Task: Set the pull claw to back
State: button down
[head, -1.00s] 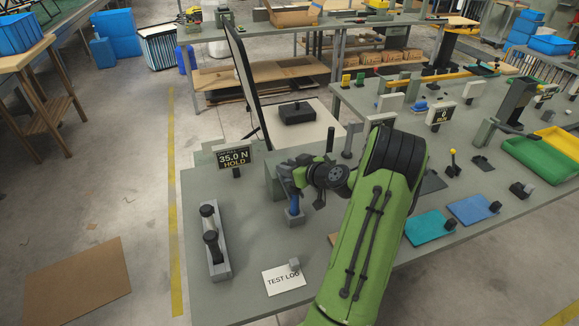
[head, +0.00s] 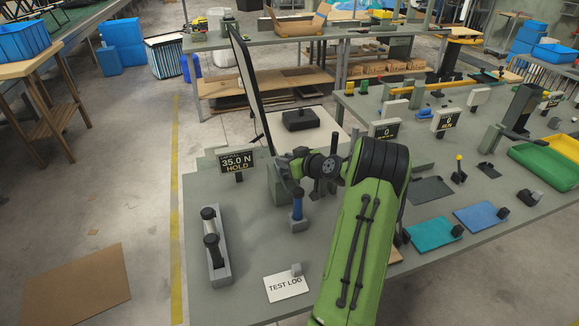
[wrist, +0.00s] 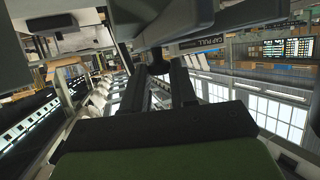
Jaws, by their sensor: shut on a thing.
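In the wrist view my gripper (wrist: 168,92) has its two dark fingers close together, shut on a dark knob (wrist: 158,69) at their tips. I take this knob to be part of the pull claw, but the claw's shape cannot be made out. In the head view my green wrist (head: 300,157) is above the grey pull station (head: 279,187), beside its display (head: 236,163), which reads 35.0 N HOLD. My fingers and the claw cannot be told apart there.
A blue-handled tool (head: 297,206) stands upright in a small block just in front of my wrist. A grey holder with black knobs (head: 214,250) and a TEST LOG card (head: 286,287) are nearer. A tall dark panel (head: 247,85) rises behind.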

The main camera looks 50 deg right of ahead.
jog(key=shift+d+r, duration=0.1)
jog(key=shift+r, duration=0.05)
jog(key=c, duration=0.9)
grip_release()
jog(key=shift+w, duration=0.2)
jog(key=shift+s, duration=0.1)
jog(key=v, duration=1.5)
jog(key=shift+s, duration=0.35)
